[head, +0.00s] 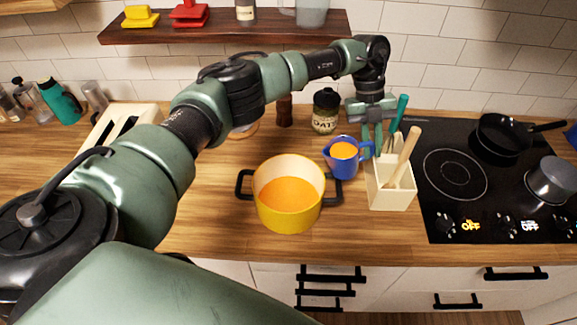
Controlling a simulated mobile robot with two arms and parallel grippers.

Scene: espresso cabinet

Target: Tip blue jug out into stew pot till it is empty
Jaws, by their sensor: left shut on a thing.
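The blue jug (342,165) is right of the pot, close to the pot's right handle, and looks close to upright. Orange contents show at its open top. My left gripper (372,138) is shut on the jug at its right side, where its handle is. The yellow stew pot (290,213) stands on the wooden counter, with black handles on both sides and orange contents inside. Whether the jug touches the counter is hard to tell. My right gripper is not in view.
A cream utensil holder (390,190) with utensils stands just right of the jug. An oats jar (325,110) and a pepper mill (285,110) stand behind. The black cooktop (450,215) with a pan (500,135) is at right. Counter left of the pot is clear.

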